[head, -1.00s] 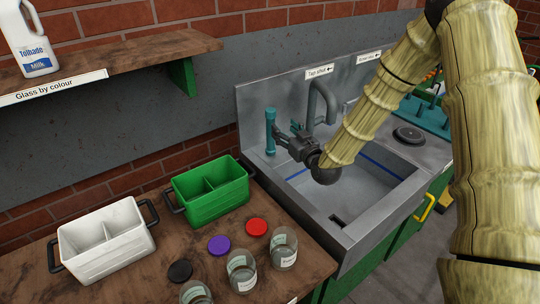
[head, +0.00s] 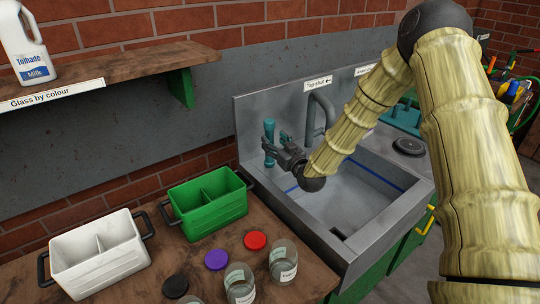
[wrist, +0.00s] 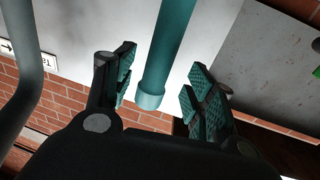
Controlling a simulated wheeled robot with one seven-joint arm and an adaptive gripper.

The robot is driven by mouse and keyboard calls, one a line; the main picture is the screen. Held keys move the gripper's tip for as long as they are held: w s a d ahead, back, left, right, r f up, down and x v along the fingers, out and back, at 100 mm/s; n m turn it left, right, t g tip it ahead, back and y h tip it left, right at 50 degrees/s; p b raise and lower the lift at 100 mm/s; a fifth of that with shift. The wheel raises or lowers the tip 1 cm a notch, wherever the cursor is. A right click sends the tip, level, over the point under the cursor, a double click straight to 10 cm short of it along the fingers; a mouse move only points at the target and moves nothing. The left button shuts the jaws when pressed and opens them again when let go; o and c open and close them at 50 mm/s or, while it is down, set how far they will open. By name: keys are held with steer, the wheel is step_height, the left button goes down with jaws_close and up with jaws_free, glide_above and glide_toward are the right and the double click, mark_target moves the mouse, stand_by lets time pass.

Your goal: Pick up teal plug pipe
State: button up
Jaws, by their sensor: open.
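The teal plug pipe (head: 269,131) stands upright at the back left corner of the sink in the head view. My gripper (head: 273,144) is at the pipe, with its fingers open and partly covering the pipe's middle. In the wrist view the pipe (wrist: 173,40) runs between the two open fingers of my gripper (wrist: 158,70), and its wider collared end (wrist: 151,96) shows. Gaps show between the pipe and the teal finger pads on both sides. Contact is not seen.
The metal sink (head: 330,219) and its curved tap (head: 321,108) are close to my gripper. A green divided crate (head: 209,206) and a white one (head: 97,262) sit on the wooden bench to the left, with jars and lids in front.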

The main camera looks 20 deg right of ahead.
mark_target(272, 137)
steer(key=shift+w+a+r+p, duration=0.15)
steer(key=shift+w+p, duration=0.3)
steer(key=shift+w, duration=0.75)
steer(key=shift+w+a+r+p, duration=0.15)
steer(key=shift+w+p, duration=0.25)
steer(key=shift+w, duration=0.75)
steer(key=shift+f, duration=0.1)
jaws_close()
